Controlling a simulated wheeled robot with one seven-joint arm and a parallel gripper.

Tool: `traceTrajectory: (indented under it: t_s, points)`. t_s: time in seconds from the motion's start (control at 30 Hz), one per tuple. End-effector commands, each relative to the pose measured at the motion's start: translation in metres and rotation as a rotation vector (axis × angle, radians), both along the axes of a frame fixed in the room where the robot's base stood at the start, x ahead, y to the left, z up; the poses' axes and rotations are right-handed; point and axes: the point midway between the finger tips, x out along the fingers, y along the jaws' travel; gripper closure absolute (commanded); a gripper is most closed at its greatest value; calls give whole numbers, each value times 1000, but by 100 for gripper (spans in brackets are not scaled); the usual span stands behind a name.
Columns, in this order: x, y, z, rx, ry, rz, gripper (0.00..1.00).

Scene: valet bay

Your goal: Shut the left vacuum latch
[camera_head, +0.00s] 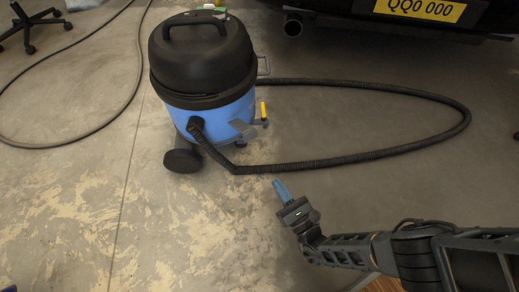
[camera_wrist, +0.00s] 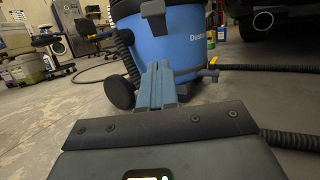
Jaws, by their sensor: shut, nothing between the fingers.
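The vacuum (camera_head: 203,62) stands upright on the floor, with a blue drum and a black domed lid; its drum also shows in the wrist view (camera_wrist: 190,45). A latch with a yellow-tipped lever (camera_head: 263,111) sticks out from the drum's right side; it also shows in the wrist view (camera_wrist: 213,62). A wire loop (camera_head: 264,66) juts out above it near the lid rim. I cannot tell whether this is the left latch. My gripper (camera_head: 280,186) is shut and empty, low in front of the vacuum, apart from the latch. Its blue-grey fingers (camera_wrist: 156,82) point at the drum.
A black hose (camera_head: 350,160) loops over the floor from the drum to the right. A black caster wheel (camera_head: 183,160) stands at front left. A dark car (camera_head: 400,20) is behind right. Bottles (camera_wrist: 25,68) stand at left.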

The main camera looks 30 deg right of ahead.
Motion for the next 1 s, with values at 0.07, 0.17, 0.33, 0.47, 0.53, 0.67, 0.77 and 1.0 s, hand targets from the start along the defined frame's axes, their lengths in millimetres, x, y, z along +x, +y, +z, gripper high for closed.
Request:
traceTrajectory:
  t_s: [0.07, 0.17, 0.33, 0.47, 0.53, 0.67, 0.77, 1.0]
  points:
    - [0, 0, 0, 0, 0, -1, 100]
    - [4, 0, 1, 0, 0, 0, 100]
    - [23, 2, 6, 1, 0, 1, 100]
    - [46, 3, 12, 0, -1, 1, 100]
    - [57, 4, 14, 1, 0, 1, 100]
    - [73, 5, 19, 1, 0, 1, 100]
    - [85, 5, 22, 0, -1, 0, 100]
    - [99, 5, 29, 3, 1, -3, 100]
